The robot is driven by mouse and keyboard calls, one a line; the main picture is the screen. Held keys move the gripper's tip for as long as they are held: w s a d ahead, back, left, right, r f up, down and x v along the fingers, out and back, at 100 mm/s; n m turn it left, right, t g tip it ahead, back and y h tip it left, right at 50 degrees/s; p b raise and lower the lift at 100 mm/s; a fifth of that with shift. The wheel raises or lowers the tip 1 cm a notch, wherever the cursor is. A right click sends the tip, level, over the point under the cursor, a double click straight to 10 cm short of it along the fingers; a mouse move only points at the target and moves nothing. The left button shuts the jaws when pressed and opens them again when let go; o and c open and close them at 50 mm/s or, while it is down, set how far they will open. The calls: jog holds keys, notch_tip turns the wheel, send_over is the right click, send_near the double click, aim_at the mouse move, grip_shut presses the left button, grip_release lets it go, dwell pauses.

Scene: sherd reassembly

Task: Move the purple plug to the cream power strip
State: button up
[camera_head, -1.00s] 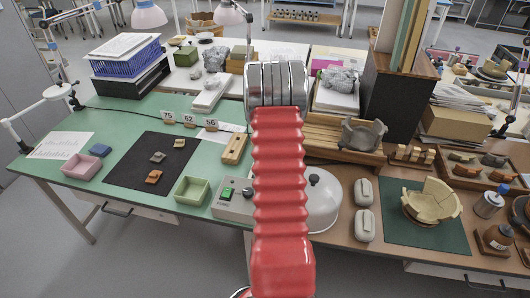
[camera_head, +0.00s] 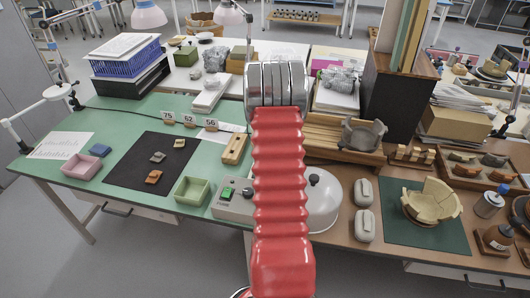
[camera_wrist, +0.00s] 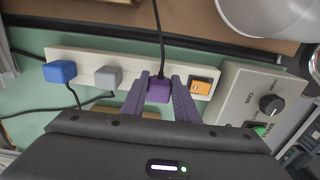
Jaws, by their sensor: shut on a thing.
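The purple plug (camera_wrist: 159,91) is between the two fingers of my gripper (camera_wrist: 160,98) in the wrist view. My gripper is shut on it, and a dark cord runs up from it. The plug is over the cream power strip (camera_wrist: 133,72), between a grey plug (camera_wrist: 108,77) and an orange switch (camera_wrist: 201,86). I cannot tell whether it is seated in a socket or held just above. A blue plug (camera_wrist: 60,72) is at the strip's left end. In the head view my red arm hides the gripper, the plug and the strip.
A control box (camera_wrist: 245,104) with a black knob (camera_wrist: 271,105) stands close to the strip's right end; the box also shows in the head view (camera_head: 233,206). A white dome (camera_wrist: 270,14) is above right. Dark cables lie around the strip's left end.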

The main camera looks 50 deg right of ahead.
jog(key=shift+f, duration=0.9)
dwell(0.8)
jog(key=o, duration=1.1)
jog(key=shift+o, duration=0.5)
jog(key=o, duration=0.3)
jog(key=shift+w, duration=0.1)
jog(key=shift+r, duration=0.1)
jog(key=shift+r, duration=3.95)
